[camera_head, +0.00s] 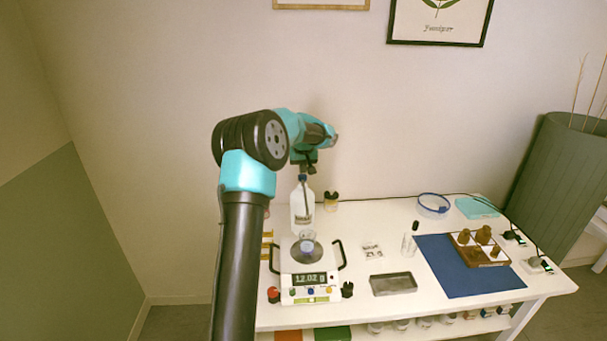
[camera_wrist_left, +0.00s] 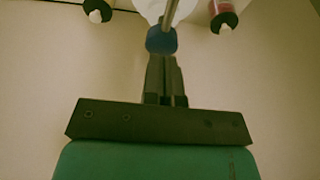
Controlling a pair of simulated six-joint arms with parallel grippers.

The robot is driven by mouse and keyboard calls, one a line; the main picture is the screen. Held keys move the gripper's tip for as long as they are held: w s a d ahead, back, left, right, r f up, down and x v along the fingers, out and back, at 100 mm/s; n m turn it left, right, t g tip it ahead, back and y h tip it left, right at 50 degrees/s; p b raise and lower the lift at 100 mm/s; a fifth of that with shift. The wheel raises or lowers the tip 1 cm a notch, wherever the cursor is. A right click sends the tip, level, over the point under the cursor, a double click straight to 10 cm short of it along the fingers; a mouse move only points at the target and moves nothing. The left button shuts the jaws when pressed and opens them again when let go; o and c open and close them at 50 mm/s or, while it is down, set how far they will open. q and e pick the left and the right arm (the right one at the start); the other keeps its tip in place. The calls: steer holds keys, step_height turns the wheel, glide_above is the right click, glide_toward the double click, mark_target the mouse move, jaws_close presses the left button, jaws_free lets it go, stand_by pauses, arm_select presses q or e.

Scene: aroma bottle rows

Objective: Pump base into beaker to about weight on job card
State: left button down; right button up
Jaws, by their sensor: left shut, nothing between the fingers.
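The white pump bottle (camera_head: 302,208) stands behind the scale, with a blue pump head that also shows in the left wrist view (camera_wrist_left: 161,41). My left gripper (camera_head: 303,172) is directly over the pump head, its fingers shut with nothing between them. In the left wrist view the fingertips (camera_wrist_left: 164,62) are at the blue head; I cannot tell whether they touch it. A small clear beaker (camera_head: 307,238) is on the round pan of the scale (camera_head: 300,292), whose display seems to read 12.02 g.
A grey tray (camera_head: 393,284) and a blue mat (camera_head: 455,279) lie to the right on the white table (camera_head: 395,215). A wooden tray with brown bottles (camera_head: 483,236) is on the mat. A dark-capped bottle (camera_head: 331,202) stands beside the pump bottle.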

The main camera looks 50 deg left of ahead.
arm_select(q)
steer(key=v, duration=1.1)
steer(key=shift+r, duration=0.15)
steer(key=shift+w+a, duration=0.1)
steer(key=shift+a, duration=0.05)
